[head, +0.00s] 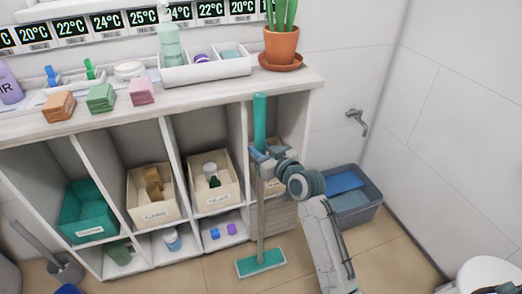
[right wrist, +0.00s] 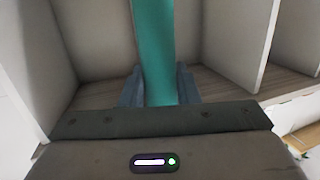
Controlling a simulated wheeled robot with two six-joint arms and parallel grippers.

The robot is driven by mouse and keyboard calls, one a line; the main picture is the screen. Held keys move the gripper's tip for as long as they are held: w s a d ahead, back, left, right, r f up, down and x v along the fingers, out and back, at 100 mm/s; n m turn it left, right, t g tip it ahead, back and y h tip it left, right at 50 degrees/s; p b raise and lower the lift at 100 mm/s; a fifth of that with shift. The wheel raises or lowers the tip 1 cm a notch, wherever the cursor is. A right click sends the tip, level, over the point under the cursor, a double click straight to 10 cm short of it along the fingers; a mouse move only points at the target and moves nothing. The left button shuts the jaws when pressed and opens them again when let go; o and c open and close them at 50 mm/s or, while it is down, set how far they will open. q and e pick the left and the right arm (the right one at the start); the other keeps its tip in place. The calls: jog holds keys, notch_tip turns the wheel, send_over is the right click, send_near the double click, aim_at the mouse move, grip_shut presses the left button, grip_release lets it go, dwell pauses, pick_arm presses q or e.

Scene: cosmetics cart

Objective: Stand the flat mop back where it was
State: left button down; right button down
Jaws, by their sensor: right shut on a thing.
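The flat mop has a teal grip (head: 259,120), a beige shaft (head: 261,215) and a flat teal head (head: 260,263). It is upright in front of the right end of the shelf unit. Its head is low over the tiled floor; I cannot tell whether it touches. My right gripper (head: 263,160) is shut on the lower part of the teal grip. In the right wrist view the grip (right wrist: 156,50) stands between the two fingers (right wrist: 158,88). My left gripper is not in view.
The shelf unit (head: 170,103) holds open bins and bottles. A grey-blue tub (head: 355,215) stands on the floor right of the mop. A potted plant (head: 281,45) stands on the counter above. A brush in a holder (head: 66,268) is at the lower left.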

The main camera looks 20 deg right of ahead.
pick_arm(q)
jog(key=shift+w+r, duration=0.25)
pick_arm(e)
jog(key=c, duration=1.1)
grip_release()
jog(key=shift+s+d, duration=0.1)
jog(key=shift+s, duration=0.25)
jog(key=p+v, duration=0.1)
jog(key=v, duration=1)
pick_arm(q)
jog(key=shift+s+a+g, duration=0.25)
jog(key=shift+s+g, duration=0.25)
pick_arm(e)
jog(key=s+f+m+g+h, duration=0.1)
jog(key=s+f+g, duration=0.2)
jog(key=s+f, duration=0.5)
jog(key=s+f+m+g+h, duration=0.2)
jog(key=s+f, duration=0.6)
jog(key=s, duration=0.8)
jog(key=shift+s+f+g, duration=0.3)
jog(key=shift+f+g, duration=0.05)
jog(key=shift+g, duration=0.55)
